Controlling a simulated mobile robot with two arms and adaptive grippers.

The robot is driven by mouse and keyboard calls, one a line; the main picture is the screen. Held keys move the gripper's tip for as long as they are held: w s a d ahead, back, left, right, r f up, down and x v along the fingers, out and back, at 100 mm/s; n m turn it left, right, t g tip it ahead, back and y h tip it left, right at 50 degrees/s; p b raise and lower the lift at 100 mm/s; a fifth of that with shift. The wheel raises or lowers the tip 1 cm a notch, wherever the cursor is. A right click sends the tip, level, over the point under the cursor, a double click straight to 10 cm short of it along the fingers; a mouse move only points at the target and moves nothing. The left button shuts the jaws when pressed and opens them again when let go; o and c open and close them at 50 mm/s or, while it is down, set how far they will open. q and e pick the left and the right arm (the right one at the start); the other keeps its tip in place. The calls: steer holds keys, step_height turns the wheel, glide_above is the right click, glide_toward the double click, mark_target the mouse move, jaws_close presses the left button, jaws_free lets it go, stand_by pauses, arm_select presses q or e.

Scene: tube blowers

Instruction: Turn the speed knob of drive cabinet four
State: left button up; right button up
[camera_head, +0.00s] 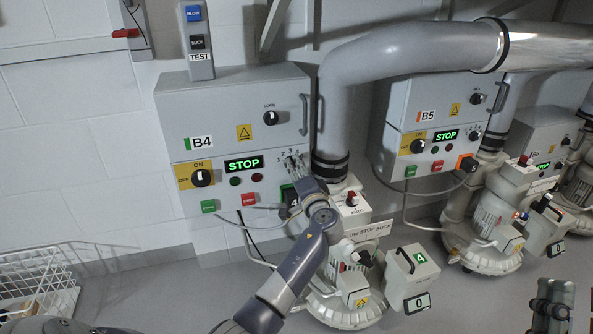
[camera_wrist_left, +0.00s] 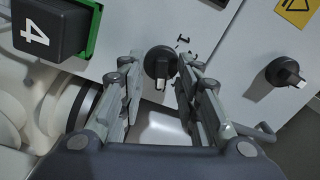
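Drive cabinet four (camera_head: 232,100) is the grey box marked B4 on the left of the head view. Its display reads STOP. My left gripper (camera_head: 294,167) is at the lower right of its front, over the numbered speed dial, and mostly hides the speed knob there. In the left wrist view the black speed knob (camera_wrist_left: 160,65) sits between the fingertips of my left gripper (camera_wrist_left: 160,75). The fingers are open, with gaps on both sides of the knob. My right gripper (camera_head: 550,308) shows dark at the lower right; its fingers are hard to make out.
A black plug marked 4 (camera_wrist_left: 52,30) on a green plate and a lock knob (camera_wrist_left: 285,73) flank the speed knob. Cabinet B5 (camera_head: 430,100) stands to the right. A large grey pipe (camera_head: 400,60), blowers below and a wire basket (camera_head: 40,285) surround the area.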

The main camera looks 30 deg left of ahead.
arm_select(q)
steer(key=v, duration=1.2)
